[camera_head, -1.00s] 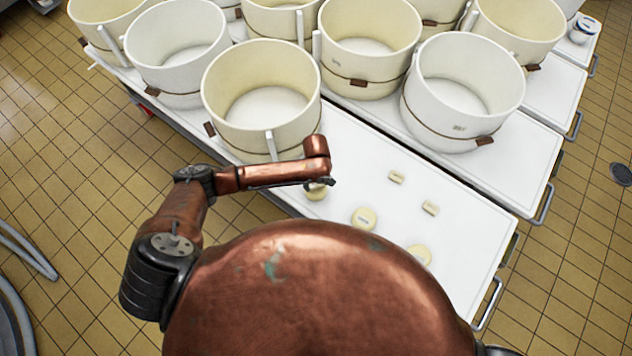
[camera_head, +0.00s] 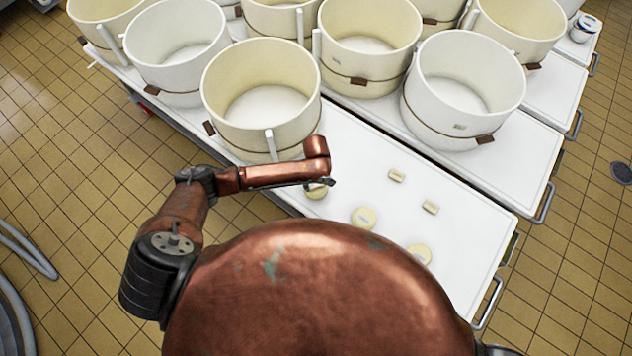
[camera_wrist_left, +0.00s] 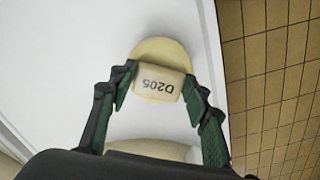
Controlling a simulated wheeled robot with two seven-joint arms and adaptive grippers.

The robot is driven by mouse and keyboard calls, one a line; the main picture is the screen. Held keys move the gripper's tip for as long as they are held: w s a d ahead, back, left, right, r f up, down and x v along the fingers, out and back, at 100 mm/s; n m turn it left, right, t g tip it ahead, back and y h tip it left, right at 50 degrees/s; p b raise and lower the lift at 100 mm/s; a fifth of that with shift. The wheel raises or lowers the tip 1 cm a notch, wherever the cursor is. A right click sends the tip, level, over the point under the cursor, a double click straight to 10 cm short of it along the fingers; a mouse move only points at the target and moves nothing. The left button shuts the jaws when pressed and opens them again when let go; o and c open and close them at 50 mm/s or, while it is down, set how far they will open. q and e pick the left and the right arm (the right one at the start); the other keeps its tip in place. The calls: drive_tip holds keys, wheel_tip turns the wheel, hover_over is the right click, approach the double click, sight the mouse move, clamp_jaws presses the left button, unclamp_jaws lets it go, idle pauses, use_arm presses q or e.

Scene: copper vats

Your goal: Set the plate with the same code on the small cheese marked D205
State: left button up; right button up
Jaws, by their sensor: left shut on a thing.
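In the left wrist view, a small cream plate (camera_wrist_left: 157,83) reads D205, upside down in the picture. It is between the fingertips of my left gripper (camera_wrist_left: 156,84), which is shut on it. A round pale small cheese (camera_wrist_left: 160,52) lies directly beneath and beyond the plate; I cannot tell whether the two touch. The cheese's own code is hidden. In the head view my left gripper (camera_head: 320,183) is over this cheese (camera_head: 315,193), at the left side of the white table (camera_head: 350,160). My right gripper is not in view.
Two loose plates (camera_head: 397,176) (camera_head: 430,207) and two other small cheeses (camera_head: 363,217) (camera_head: 420,254) lie to the right on the table. A large cream vat (camera_head: 262,95) stands just behind my left gripper, with several more beyond.

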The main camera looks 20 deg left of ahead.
use_arm(q)
drive_tip(key=o, duration=1.2)
wheel_tip(320, 180, up, 12)
